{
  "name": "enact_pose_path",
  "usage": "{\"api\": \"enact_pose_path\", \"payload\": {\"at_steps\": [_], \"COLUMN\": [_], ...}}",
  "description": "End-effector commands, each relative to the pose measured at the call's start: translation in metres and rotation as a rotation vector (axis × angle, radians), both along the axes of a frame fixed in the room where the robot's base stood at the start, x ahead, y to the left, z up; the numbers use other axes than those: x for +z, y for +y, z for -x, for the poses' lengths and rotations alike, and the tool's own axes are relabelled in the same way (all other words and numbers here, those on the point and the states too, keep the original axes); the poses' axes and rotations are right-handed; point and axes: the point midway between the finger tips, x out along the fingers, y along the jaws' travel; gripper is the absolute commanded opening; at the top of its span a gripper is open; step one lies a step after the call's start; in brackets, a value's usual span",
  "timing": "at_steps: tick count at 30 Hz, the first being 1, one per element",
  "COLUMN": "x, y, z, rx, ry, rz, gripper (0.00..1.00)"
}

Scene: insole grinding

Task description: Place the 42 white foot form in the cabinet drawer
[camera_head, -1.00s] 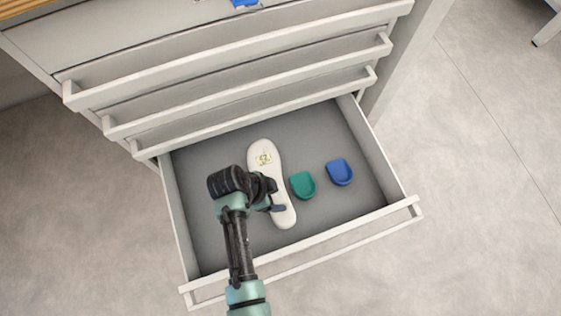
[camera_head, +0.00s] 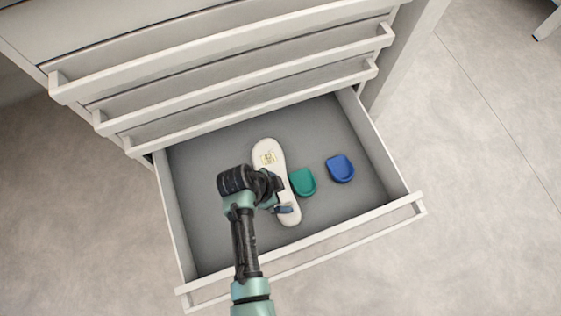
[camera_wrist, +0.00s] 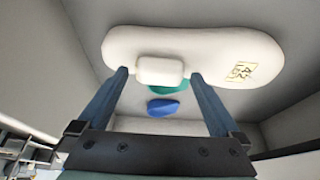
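The white foot form (camera_head: 283,178), with a gold "42" label at its far end, is inside the open bottom drawer (camera_head: 325,238), left of a teal heel cup. It also shows in the wrist view (camera_wrist: 195,45), with a small white block (camera_wrist: 160,71) on its near face. My gripper (camera_head: 280,195) is at the form's near half; in the wrist view its two fingers (camera_wrist: 158,76) stand either side of the block with narrow gaps, so it looks open. Whether the form rests fully on the drawer floor is hard to tell.
The teal heel cup (camera_head: 303,182) and a blue heel cup (camera_head: 341,168) lie in the drawer, right of the form. The closed drawers' handles (camera_head: 235,83) jut out above. The drawer floor is clear at the left and far right.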

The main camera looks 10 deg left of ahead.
Motion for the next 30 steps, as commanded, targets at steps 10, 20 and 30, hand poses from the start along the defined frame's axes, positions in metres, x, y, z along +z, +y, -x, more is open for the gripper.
{"api": "enact_pose_path", "payload": {"at_steps": [10,20,30], "x": [0.028,0.091,0.112], "y": [0.008,0.030,0.038], "z": [0.005,0.020,0.026], "rx": [0.002,0.002,0.000], "ry": [-0.003,-0.001,-0.001], "rz": [-0.001,-0.001,0.001], "gripper": [1.00,1.00,1.00]}}
